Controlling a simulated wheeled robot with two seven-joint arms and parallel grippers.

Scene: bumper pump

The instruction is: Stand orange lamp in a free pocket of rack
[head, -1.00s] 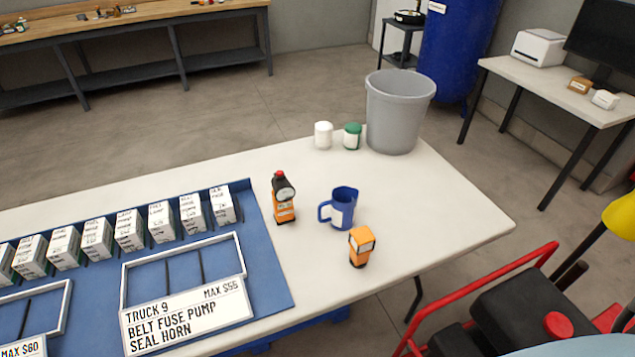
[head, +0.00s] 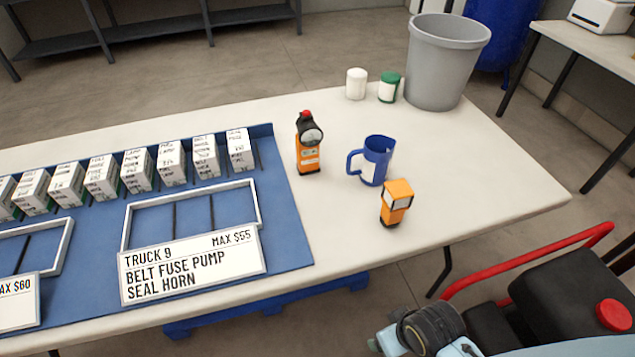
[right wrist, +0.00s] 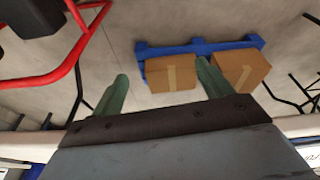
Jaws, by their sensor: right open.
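Two orange items stand upright on the white table. One is a tall orange lamp (head: 308,155) with a dark round head and a red top. The other is a shorter orange block-shaped item (head: 396,203) with a pale face and dark base, right of the blue mug. White-framed rack (head: 258,203) with dark dividers lies on the blue mat behind the TRUCK 9 sign; the pockets I can see in it look empty. My right gripper (right wrist: 162,88) is open and empty, its green fingers apart over the floor. Part of my right arm shows at the head view's bottom. My left gripper is out of view.
A blue mug (head: 374,162) stands between the orange items. Several white boxes (head: 170,163) line the mat. A red-railed cart (head: 560,250) is right of the table. The right table end is clear.

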